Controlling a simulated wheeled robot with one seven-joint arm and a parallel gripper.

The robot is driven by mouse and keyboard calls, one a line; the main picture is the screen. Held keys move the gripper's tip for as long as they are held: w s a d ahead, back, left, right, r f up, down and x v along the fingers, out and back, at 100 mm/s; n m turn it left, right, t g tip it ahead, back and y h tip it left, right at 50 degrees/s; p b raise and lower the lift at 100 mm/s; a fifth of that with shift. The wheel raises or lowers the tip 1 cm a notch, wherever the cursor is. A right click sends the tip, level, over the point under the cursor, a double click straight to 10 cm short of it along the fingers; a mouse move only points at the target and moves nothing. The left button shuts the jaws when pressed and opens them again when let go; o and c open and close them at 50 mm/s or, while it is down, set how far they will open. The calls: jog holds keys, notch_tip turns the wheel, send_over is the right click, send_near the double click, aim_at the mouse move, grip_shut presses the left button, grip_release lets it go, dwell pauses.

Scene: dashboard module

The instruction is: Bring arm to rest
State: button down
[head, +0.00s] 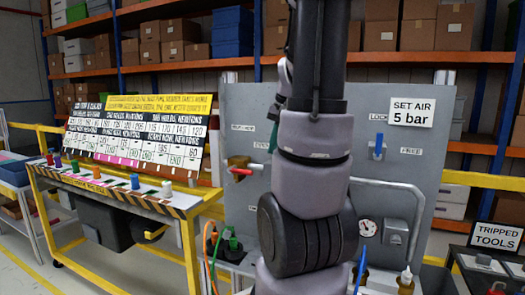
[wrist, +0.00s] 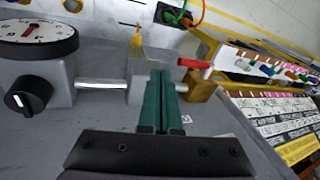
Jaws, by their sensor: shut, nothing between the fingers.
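My arm stands upright in the middle of the head view, in front of a grey panel (head: 250,110), and hides part of it. In the wrist view my gripper (wrist: 161,74) has its two green fingers shut together with nothing between them. Beyond the fingertips is a grey block on a pipe; I cannot tell whether they touch it. Just right of the fingers is a brass valve (wrist: 204,84) with a red lever (wrist: 193,63). The red lever also shows in the head view (head: 241,171), left of my arm. The gripper is mostly hidden behind my arm there.
A round dial gauge (wrist: 35,32) and black knob (wrist: 18,100) are left in the wrist view. A blue lever (head: 378,148) and a "SET AIR 5 bar" sign (head: 411,112) are on the panel. A yellow-framed bench (head: 110,182) stands left. Open floor lies at the lower left.

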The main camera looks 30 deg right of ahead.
jog(key=shift+s+d+r, duration=0.1)
jog(key=shift+s, duration=0.1)
dwell(0.5)
jog(key=s+a+r+n+t, duration=0.1)
jog(key=s+a+r, duration=0.2)
jog(key=a, duration=0.4)
jog(key=s+a+r+n+t, duration=0.1)
jog(key=s+a+r+n, duration=0.1)
jog(key=a, duration=0.5)
jog(key=s+a+r+n+t, duration=0.1)
jog(key=s+a+r+n, duration=0.1)
jog(key=a, duration=0.6)
notch_tip(320, 180, up, 2)
jog(key=shift+s+r+t+y, duration=0.2)
jog(key=shift+s+t+y, duration=0.15)
jog(key=shift+s, duration=0.5)
jog(key=shift+a, duration=0.1)
